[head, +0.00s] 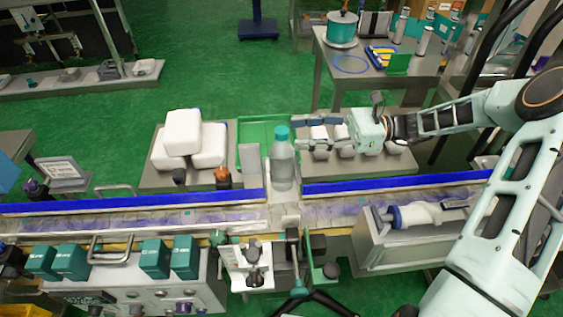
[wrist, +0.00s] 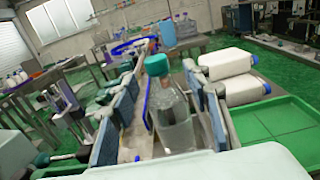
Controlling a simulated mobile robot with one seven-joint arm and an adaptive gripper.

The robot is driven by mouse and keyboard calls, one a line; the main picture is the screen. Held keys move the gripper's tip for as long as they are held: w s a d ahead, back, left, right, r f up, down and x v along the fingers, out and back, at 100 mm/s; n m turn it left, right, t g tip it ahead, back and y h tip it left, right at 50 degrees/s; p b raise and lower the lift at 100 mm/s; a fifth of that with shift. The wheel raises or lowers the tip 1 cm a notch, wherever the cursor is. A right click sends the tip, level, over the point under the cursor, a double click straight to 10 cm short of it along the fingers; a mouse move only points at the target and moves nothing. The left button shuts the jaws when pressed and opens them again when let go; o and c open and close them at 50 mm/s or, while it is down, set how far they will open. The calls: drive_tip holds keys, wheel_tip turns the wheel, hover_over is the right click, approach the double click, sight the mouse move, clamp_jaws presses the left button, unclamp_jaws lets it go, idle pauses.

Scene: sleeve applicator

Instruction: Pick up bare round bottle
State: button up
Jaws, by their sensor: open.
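The bare round bottle (head: 282,168) is clear, has a teal cap and stands upright by the conveyor in the middle of the head view. In the wrist view the bottle (wrist: 174,118) shows without a label, in the gap between my two fingers. My gripper (head: 299,133) is open and empty. It reaches in from the right, with its fingertips just right of the bottle's cap and upper body. I cannot tell whether either finger touches the bottle.
Blue rails (head: 390,184) run along the conveyor. A small fixture (head: 248,262) stands in front. More white containers (head: 320,140) sit beneath my gripper.

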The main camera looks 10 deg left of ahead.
sight(282, 137)
drive_tip(key=shift+f+p+x, duration=0.15)
drive_tip(key=shift+p+x, duration=0.1)
drive_tip(key=shift+x, duration=1.1)
drive_tip(key=shift+f+p+x, duration=0.2)
drive_tip(key=shift+x, duration=1.15)
drive_tip(key=shift+s, duration=0.15)
clamp_jaws()
